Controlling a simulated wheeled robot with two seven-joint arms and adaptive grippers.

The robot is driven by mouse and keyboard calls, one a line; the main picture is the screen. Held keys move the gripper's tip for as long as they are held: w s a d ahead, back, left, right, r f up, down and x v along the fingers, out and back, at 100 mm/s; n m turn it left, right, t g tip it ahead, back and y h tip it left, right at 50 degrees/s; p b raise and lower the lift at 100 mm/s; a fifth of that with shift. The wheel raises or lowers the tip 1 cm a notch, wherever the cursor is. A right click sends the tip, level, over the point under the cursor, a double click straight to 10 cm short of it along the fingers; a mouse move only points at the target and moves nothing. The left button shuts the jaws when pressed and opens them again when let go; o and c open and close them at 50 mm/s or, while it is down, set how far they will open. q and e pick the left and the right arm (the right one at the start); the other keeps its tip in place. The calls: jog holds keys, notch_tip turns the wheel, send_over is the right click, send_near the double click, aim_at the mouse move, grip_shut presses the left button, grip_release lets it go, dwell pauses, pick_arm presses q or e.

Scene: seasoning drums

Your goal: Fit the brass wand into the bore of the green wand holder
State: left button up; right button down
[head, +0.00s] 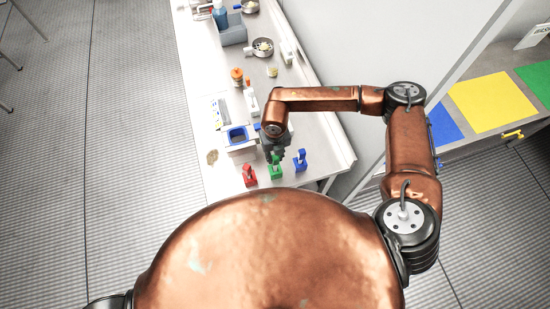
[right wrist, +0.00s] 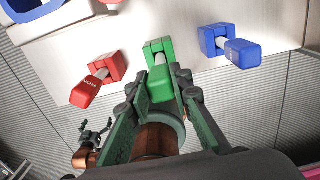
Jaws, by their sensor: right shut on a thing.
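In the right wrist view, a wand with a green handle (right wrist: 161,86) and a short pale shaft stands between the fingertips of my right gripper (right wrist: 161,82). The gripper is shut on it. The green wand holder (right wrist: 158,47) is just beyond the handle, and the shaft lines up with it. The handle hides much of the joint, so I cannot tell how deep the shaft sits in the bore. In the head view my right gripper (head: 278,152) is right above the green holder (head: 275,173). Part of my left arm's gripper (right wrist: 96,132) shows small in the right wrist view, jaws unclear.
A red holder (head: 249,177) and a blue holder (head: 301,162) stand close on either side, each with a wand. A blue-rimmed container (head: 238,138) and several bottles and bowls stand farther along the bench. The bench's front edge is close to the holders.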

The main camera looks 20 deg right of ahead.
notch_tip(320, 180, down, 2)
jog(key=shift+s+f, duration=0.1)
jog(key=c, duration=1.7)
grip_release()
jog(key=shift+c, duration=0.2)
jog(key=r+b, duration=0.1)
jog(key=r, duration=0.3)
jog(key=r+b, duration=0.1)
jog(key=r, duration=0.1)
jog(key=shift+w+a+r+b, duration=0.2)
jog(key=shift+w+r+b, duration=0.1)
jog(key=shift+r, duration=0.5)
